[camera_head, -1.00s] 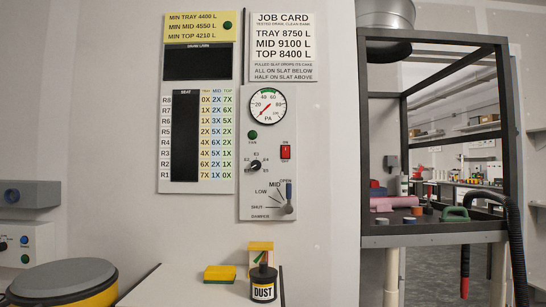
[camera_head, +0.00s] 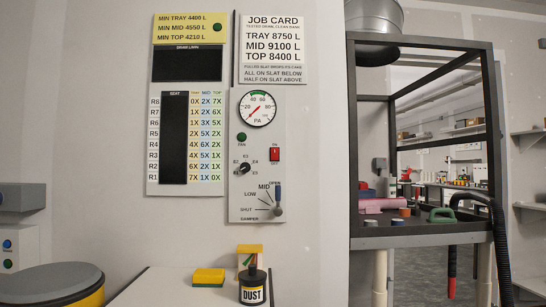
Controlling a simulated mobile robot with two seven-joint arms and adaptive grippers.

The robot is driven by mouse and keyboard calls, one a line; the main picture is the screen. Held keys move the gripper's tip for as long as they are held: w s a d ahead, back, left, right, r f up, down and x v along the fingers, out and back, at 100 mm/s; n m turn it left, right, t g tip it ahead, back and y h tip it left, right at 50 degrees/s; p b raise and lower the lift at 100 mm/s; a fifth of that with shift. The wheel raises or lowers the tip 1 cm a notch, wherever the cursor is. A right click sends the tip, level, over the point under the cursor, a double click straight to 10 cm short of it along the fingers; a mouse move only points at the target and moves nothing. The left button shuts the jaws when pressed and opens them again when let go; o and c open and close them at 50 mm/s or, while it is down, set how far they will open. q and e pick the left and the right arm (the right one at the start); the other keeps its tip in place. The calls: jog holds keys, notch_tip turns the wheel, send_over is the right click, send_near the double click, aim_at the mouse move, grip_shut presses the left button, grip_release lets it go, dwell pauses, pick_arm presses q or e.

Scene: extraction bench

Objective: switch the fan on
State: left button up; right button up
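The fan switch (camera_head: 275,154) is a small red rocker marked ON above and OFF below, on the grey control panel (camera_head: 240,206) on the wall. I cannot tell which way the rocker is tipped. A dark green round lamp (camera_head: 241,137) labelled FAN sits to its left. Above them is a round PA gauge (camera_head: 257,109) with a red needle. Neither of my grippers shows in the view.
A white bench (camera_head: 165,288) stands below the panel, with a yellow sponge (camera_head: 208,277), a black DUST bottle (camera_head: 253,287) and a small yellow box. A yellow-rimmed drum (camera_head: 50,283) is at lower left. A black-framed bench (camera_head: 420,238) with a hose stands at right.

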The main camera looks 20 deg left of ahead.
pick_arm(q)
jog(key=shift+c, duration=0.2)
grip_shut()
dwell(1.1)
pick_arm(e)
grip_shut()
